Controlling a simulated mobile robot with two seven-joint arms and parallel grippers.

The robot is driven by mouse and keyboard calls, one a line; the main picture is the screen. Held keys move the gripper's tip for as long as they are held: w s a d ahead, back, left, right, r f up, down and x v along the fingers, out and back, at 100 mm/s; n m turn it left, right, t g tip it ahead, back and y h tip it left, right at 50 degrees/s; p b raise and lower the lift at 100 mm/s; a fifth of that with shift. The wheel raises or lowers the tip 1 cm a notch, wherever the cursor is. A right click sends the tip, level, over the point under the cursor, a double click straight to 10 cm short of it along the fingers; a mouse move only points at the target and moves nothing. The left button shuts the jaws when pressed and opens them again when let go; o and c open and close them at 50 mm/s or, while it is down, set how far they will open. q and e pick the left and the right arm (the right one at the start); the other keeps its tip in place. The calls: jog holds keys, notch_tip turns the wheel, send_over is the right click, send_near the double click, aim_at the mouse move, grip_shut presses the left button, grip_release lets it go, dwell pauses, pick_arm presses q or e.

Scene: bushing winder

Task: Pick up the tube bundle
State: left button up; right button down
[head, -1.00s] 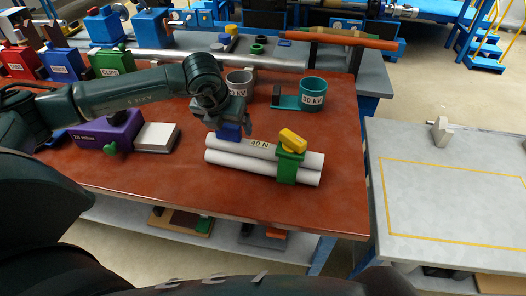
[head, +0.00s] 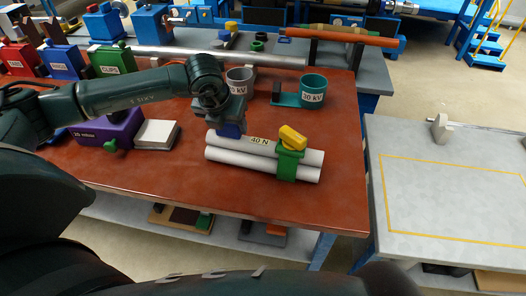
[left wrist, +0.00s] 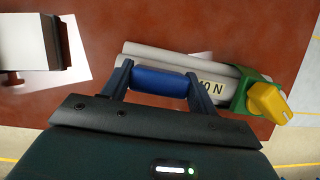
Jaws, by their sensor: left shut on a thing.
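The tube bundle (head: 232,160) is a pair of pale tubes with a "40 N" label, a green clamp (head: 287,165) and a yellow knob (head: 292,137). It is over the red-brown table, near the middle of the head view. In the left wrist view the tubes (left wrist: 150,52) run behind my fingers. My left gripper (head: 229,128) is shut on the bundle's blue grip block (left wrist: 158,80), left of the clamp. Whether the tubes are clear of the table is hard to tell. My right gripper is not in view.
A grey cup (head: 240,80) and a teal "30 kV" cup (head: 313,88) stand behind the bundle. A purple block (head: 108,127) and a white-topped block (head: 156,134) lie to the left. A grey table (head: 445,190) with a yellow outline has free room at right.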

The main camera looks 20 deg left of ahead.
pick_arm(q)
jog(key=c, duration=0.4)
jog(key=shift+r, duration=0.1)
jog(key=shift+c, duration=0.2)
jog(key=shift+w+r, duration=0.1)
